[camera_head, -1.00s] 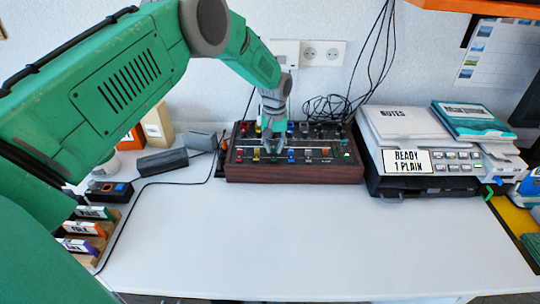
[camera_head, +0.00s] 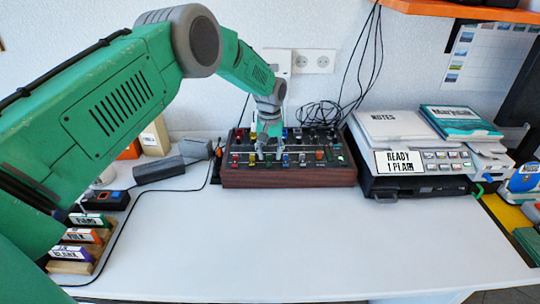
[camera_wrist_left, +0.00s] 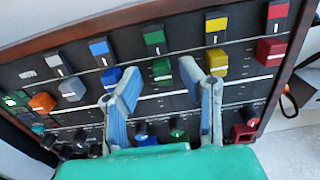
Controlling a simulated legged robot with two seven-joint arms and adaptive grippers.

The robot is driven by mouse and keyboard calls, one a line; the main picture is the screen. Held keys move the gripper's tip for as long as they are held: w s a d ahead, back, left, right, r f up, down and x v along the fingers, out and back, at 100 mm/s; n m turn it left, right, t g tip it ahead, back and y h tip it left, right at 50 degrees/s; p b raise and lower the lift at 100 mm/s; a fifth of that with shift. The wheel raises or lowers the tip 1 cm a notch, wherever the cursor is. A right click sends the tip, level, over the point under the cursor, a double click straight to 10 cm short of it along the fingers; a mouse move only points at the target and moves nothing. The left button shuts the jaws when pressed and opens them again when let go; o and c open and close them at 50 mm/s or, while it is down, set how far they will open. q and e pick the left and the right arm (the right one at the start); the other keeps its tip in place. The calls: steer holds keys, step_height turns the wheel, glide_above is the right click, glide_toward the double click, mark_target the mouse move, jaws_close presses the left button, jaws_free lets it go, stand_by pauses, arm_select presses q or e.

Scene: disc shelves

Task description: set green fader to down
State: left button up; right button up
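The mixer box (camera_head: 290,177) with dark panel and wooden sides stands at the back of the table. The green fader (camera_wrist_left: 162,69) is in a row of coloured caps, between the yellow fader (camera_wrist_left: 216,62) and the blue fader (camera_wrist_left: 111,77) in the left wrist view. My left gripper (camera_wrist_left: 163,80) is open, with one blue-grey finger on each side of the green fader in that view. It reaches down over the panel in the head view (camera_head: 268,153). I cannot tell whether the fingers touch the cap. My right gripper is not in view.
A red fader (camera_wrist_left: 270,51) and an orange fader (camera_wrist_left: 42,102) are in the same row. Several knobs lie behind the row. A device with a "READY 1 PLAIN" sign (camera_head: 400,161) stands right of the mixer. The table front (camera_head: 300,245) is clear.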

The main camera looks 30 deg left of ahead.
mark_target(269, 154)
arm_select(q)
step_height(269, 154, up, 11)
stand_by(0.3)
steer(key=shift+a+r, duration=0.1)
steer(key=shift+a, duration=0.1)
